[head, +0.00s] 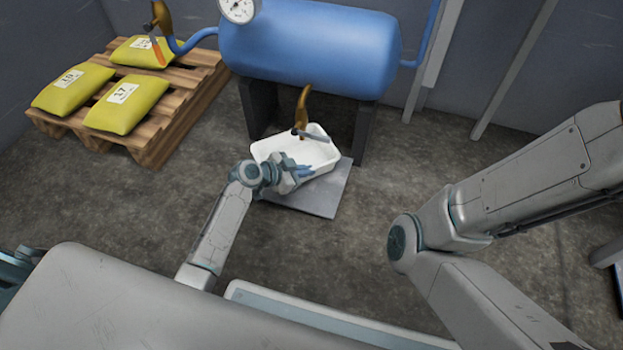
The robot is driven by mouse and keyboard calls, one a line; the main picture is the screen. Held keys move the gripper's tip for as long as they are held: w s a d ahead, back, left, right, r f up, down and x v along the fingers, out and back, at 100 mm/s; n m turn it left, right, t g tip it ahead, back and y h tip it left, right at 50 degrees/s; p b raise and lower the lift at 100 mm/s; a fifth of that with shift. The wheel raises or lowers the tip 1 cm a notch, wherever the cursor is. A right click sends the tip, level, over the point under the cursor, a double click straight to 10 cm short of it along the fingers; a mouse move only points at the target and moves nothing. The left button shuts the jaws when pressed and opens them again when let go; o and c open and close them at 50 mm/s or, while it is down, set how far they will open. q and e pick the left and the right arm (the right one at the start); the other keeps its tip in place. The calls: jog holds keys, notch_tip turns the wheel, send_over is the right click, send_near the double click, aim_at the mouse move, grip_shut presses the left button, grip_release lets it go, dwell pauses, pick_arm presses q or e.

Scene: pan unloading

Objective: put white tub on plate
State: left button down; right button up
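The white tub (318,153) is at the middle of the head view, below the blue tank. It sits over the grey plate (324,196) on the floor, tilted or turned a little; I cannot tell whether it rests flat. The plate shows along the tub's front and right sides. My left gripper (303,172) is at the tub's near side, over its front wall. Its fingers are small and partly hidden, so I cannot tell whether they are closed on the wall. My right arm comes in from the right, and its gripper is out of view.
A blue tank (310,45) with a gauge (238,8) stands on dark supports behind the tub. A brass valve (303,105) hangs over the tub. A wooden pallet (160,150) with yellow sacks (120,106) is at the left. The concrete floor around the plate is clear.

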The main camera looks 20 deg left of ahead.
pick_arm(q)
jog(key=shift+w+d, duration=0.4)
jog(key=shift+w, duration=0.05)
jog(key=f+b, duration=0.3)
jog(key=shift+w+d+f+b, duration=0.3)
jog(key=shift+w+f, duration=0.05)
jog(key=shift+r, duration=0.15)
jog(key=shift+f, duration=0.2)
jog(key=c, duration=1.6)
grip_release()
jog(key=shift+c, duration=0.2)
jog(key=shift+r, duration=0.1)
